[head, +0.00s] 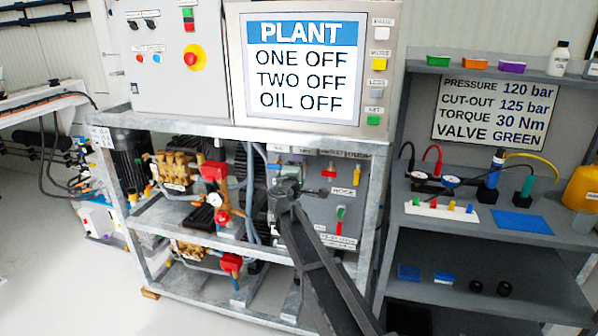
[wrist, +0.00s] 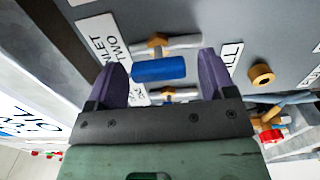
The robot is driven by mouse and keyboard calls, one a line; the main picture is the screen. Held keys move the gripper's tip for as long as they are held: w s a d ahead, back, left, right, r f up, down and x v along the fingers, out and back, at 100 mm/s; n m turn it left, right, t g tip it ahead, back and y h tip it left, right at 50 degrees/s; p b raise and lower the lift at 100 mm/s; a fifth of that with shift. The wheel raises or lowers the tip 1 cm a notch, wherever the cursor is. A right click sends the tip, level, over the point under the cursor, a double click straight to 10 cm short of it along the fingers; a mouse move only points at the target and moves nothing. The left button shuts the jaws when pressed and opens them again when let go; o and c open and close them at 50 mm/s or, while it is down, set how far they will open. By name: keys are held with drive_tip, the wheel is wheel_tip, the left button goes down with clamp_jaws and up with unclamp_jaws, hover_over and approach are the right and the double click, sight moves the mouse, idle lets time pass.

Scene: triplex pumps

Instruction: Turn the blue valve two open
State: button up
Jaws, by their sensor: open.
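The blue valve handle (wrist: 158,69) shows in the wrist view, in front of a brass body and a short pale pipe on the grey panel. The handle lies roughly along that pipe. A label reading "INLET TWO" (wrist: 105,38) is just left of it. I cannot tell how far the fingers stand from the panel.
A second pipe fitting (wrist: 167,93) sits close below the handle, and a brass knob (wrist: 261,74) is to the right. In the head view, the frame's upright post (head: 376,215) stands right of the panel. The screen (head: 302,68) reads "ONE OFF, TWO OFF, OIL OFF".

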drive_tip(key=s+a, duration=0.2)
drive_tip(key=s, duration=0.8)
drive_tip(key=s+d+f+m+g+h, duration=0.2)
drive_tip(key=s+d+f+m+g, duration=0.85)
drive_tip(key=s+d+f, duration=0.4)
drive_tip(key=s+d+f+m+g+y, duration=0.1)
drive_tip(key=s+d+m+g+y, duration=0.15)
drive_tip(key=s+d+g, duration=0.4)
drive_tip(key=s+d+f+m+g+y, duration=0.1)
drive_tip(key=s+d+f+m+y, duration=0.2)
drive_tip(key=s, duration=0.7)
drive_tip(key=d+r+p, duration=0.3)
drive_tip(key=r+p, duration=1.5)
drive_tip(key=r, duration=0.1)
drive_tip(key=shift+d+r, duration=0.2)
drive_tip(key=shift+r, duration=0.2)
